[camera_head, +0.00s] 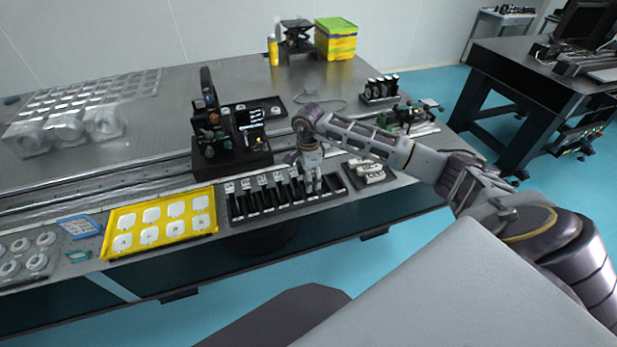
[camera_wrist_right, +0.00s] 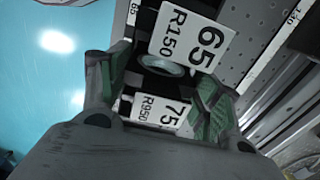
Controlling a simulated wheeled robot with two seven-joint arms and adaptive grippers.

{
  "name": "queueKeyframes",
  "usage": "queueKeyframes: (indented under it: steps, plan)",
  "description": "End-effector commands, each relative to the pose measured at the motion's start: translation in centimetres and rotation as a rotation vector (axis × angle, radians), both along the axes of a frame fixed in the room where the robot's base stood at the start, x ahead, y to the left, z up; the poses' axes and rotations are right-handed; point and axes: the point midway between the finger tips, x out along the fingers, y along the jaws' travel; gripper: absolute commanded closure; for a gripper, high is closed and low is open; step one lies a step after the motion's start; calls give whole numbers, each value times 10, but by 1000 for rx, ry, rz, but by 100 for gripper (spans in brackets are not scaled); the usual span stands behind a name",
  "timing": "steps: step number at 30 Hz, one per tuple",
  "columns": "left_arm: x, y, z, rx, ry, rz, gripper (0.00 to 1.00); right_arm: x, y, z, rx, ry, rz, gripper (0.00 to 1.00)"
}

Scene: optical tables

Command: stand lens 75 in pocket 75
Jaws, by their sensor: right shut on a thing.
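A black slotted rack (camera_head: 240,217) lies near the table's front edge in the head view, with a row of white tags along its back. My right gripper (camera_head: 312,181) points down over the rack's right part. In the right wrist view my right gripper (camera_wrist_right: 165,95) is shut on lens 75 (camera_wrist_right: 158,112), whose white tag reads 75 R950 and shows between the green-padded fingers. A tag reading 65 R150 (camera_wrist_right: 188,38) shows just beyond it. Pocket 75 cannot be picked out, and whether the lens touches the rack is hidden. My left gripper is not in view.
A yellow tray (camera_head: 122,248) with white pieces lies left of the rack. A small tray (camera_head: 369,172) with pale parts lies to its right. A black optical mount (camera_head: 232,160) stands behind it on the long rail (camera_head: 100,190). Another small rack (camera_head: 379,90) stands farther back.

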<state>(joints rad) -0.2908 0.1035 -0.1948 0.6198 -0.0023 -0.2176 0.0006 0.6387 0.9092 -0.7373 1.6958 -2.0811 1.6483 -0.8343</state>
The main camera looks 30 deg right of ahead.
Motion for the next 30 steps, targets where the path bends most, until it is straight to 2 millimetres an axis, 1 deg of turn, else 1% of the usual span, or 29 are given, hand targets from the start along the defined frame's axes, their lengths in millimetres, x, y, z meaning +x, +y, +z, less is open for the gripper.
queueKeyframes:
  steps: [1, 2, 6, 8, 22, 30]
  plan:
    - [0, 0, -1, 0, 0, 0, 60, 0, 0, 0, 0, -1, 0, 65]
    - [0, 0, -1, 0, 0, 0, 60, 0, 0, 0, 0, -1, 0, 35]
    - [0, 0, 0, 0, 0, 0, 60, 0, 0, 0, 0, -1, 0, 17]
    - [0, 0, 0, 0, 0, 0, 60, 0, 0, 0, 0, -1, 0, 11]
    - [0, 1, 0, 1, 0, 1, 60, 0, 0, 0, 0, 0, 0, 11]
    - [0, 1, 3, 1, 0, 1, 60, 0, 0, 6, 0, 0, 0, 11]
